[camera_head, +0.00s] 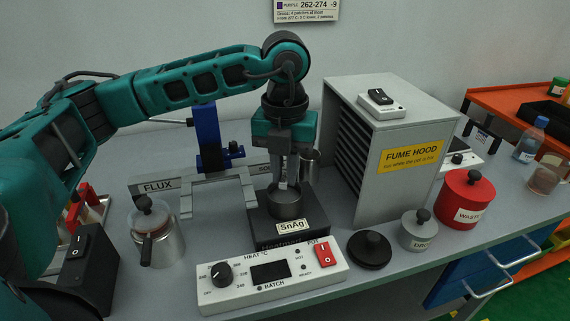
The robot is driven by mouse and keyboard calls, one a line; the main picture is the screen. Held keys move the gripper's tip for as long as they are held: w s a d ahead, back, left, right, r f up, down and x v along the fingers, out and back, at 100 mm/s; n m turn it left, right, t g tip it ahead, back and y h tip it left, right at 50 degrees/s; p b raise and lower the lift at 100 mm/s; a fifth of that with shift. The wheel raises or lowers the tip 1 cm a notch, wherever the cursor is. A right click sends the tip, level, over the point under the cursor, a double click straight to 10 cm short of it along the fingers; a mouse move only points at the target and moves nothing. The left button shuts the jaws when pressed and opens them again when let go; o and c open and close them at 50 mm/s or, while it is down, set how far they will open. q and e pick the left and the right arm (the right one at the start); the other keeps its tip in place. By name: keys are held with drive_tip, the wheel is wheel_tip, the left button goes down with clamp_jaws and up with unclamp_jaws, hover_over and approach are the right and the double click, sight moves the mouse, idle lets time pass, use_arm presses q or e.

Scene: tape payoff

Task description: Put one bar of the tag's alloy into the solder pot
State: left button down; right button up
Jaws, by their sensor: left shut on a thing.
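The solder pot (286,207) is a round grey cup set in a dark block behind the control box. The tag (291,226) on the block's front reads SnAg. My left gripper (287,172) points straight down over the pot's mouth. It is shut on a small grey piece, seemingly a solder bar, mostly hidden by the fingers. The piece's lower end is at or just inside the pot's mouth; I cannot tell which. My right gripper is out of view.
The control box (270,275) with a knob and red switch stands in front. A black lid (370,250), a dross pot (418,231) and a red waste can (465,199) are at right. The fume hood (385,150) stands close right; a flux can (157,232) is left.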

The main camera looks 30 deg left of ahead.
use_arm(q)
drive_tip(key=shift+f+b, duration=0.35)
drive_tip(key=shift+f, duration=0.35)
drive_tip(key=c, duration=1)
unclamp_jaws()
drive_tip(key=shift+r, duration=0.2)
wheel_tip(320, 180, up, 8)
drive_tip(key=p, duration=0.5)
drive_tip(key=shift+f+p, duration=0.2)
drive_tip(key=shift+p, duration=0.2)
